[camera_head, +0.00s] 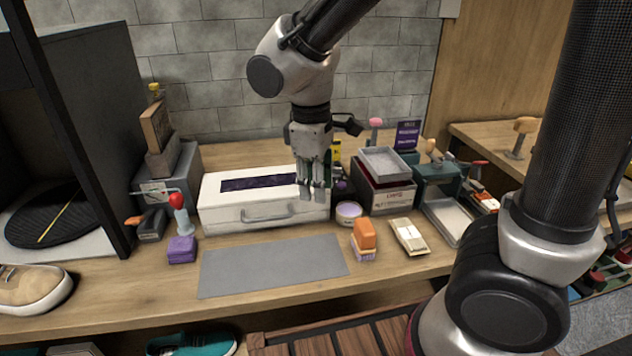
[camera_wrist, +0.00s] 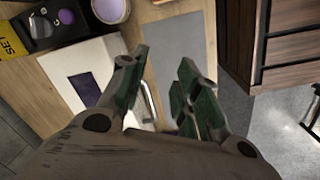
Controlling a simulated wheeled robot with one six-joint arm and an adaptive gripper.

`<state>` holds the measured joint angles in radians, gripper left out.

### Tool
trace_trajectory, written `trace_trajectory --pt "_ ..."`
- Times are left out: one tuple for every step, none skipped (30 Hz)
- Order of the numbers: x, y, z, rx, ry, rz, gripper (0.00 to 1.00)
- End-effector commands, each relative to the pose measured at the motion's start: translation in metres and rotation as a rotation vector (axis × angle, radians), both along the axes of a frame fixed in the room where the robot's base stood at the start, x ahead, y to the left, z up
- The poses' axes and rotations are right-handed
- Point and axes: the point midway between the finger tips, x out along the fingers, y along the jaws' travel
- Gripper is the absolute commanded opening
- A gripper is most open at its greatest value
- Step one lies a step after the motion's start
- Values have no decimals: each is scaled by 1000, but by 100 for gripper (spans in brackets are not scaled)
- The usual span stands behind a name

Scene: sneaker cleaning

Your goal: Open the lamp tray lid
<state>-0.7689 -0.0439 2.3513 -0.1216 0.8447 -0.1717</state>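A white box with a flat lid (camera_head: 212,188) sits on the bench at the left, with a dark purple label (camera_head: 260,183) on top and a bar handle (camera_head: 267,213) on its front; I take this to be the lamp tray. My gripper (camera_head: 314,196) points down at the box's right end, in front of part of it. In the wrist view, my gripper (camera_wrist: 163,58) has its green-padded fingers apart with nothing held. The white box (camera_wrist: 62,67) and its handle (camera_wrist: 150,100) lie beyond the left finger, which hides part of the box. Contact cannot be told.
A grey mat (camera_head: 270,266) lies in front of the box. A round tin (camera_head: 348,212), an orange brush (camera_head: 363,238) and a stack of boxes (camera_head: 385,192) stand to the right. A purple block (camera_head: 182,249) and a red-topped tool (camera_head: 180,212) stand left.

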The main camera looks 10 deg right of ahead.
Motion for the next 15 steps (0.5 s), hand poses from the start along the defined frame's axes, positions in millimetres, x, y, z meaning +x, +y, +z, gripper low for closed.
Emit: trace_trajectory --pt "0 0 0 0 0 -1 32" --pt "0 0 0 -1 0 -6 32" --pt "-2 -1 0 -4 5 -23 32" --pt "-6 -4 -2 -11 17 -43 32" --pt "-11 -7 -5 -18 31 -62 32" --pt "-20 -14 -3 -18 40 -92 32" --pt "-24 -22 0 -11 40 -123 32" --pt "-26 -31 5 1 36 -160 32" --pt "-30 -45 12 19 29 -216 32" --pt "-32 -57 18 34 20 -262 32" --pt "-35 -70 24 51 11 -311 32" --pt "-39 -87 32 78 -6 -382 32" --pt "-43 -101 38 99 -22 -437 32" --pt "-47 -115 44 119 -38 -491 32" --pt "-54 -133 52 148 -65 -564 32"
